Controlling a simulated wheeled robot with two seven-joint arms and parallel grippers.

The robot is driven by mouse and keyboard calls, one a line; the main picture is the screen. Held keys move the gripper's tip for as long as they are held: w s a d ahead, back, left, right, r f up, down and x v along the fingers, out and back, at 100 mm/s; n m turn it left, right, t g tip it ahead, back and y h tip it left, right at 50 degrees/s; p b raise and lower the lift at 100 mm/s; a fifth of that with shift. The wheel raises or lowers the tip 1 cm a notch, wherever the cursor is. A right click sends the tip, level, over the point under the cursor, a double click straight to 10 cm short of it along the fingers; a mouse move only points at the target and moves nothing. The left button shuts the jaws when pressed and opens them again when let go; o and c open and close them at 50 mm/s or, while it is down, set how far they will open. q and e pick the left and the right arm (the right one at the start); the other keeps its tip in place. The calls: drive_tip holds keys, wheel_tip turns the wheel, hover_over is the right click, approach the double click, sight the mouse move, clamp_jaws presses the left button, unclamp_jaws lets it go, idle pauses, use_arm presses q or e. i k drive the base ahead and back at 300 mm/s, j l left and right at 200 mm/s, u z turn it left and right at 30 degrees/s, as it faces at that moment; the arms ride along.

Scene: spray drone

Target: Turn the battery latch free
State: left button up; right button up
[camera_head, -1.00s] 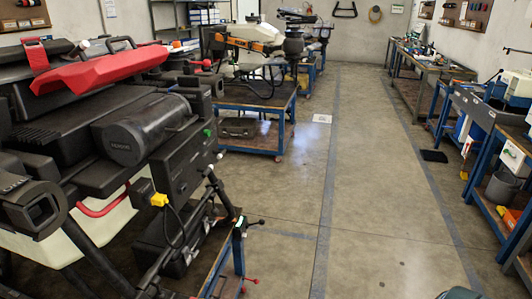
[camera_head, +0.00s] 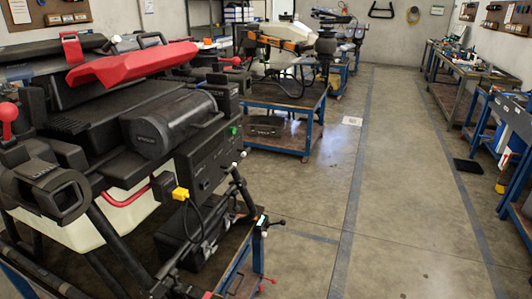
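A large black spray drone (camera_head: 110,115) with a pale tank (camera_head: 95,225) stands on a blue-framed bench at the left. A long red cover-like part (camera_head: 132,64) lies across its top. A small upright red piece (camera_head: 72,48) stands behind that part, near a black handle. I cannot tell which part is the battery latch. Neither of my grippers shows in this view.
A yellow connector (camera_head: 180,194) with a black cable hangs on the drone's near side. The drone's bench (camera_head: 258,240) has protruding levers at its right corner. Another bench (camera_head: 312,103) holds a second drone. The aisle floor (camera_head: 400,190) is clear.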

sight(244, 152)
drive_tip(key=i+l, duration=0.15)
drive_tip(key=l, duration=0.2)
drive_tip(key=i+l+u, duration=0.15)
drive_tip(key=l, duration=0.25)
drive_tip(key=i+l, duration=0.2)
drive_tip(key=l, duration=0.2)
drive_tip(key=i+l+u, duration=0.1)
drive_tip(key=l, duration=0.25)
drive_tip(key=i+l, duration=0.2)
drive_tip(key=l, duration=0.2)
drive_tip(key=i+l+u, duration=0.15)
drive_tip(key=l, duration=0.25)
drive_tip(key=i+l, duration=0.1)
drive_tip(key=l, duration=0.3)
drive_tip(key=i+l+u, duration=0.1)
drive_tip(key=l, duration=0.35)
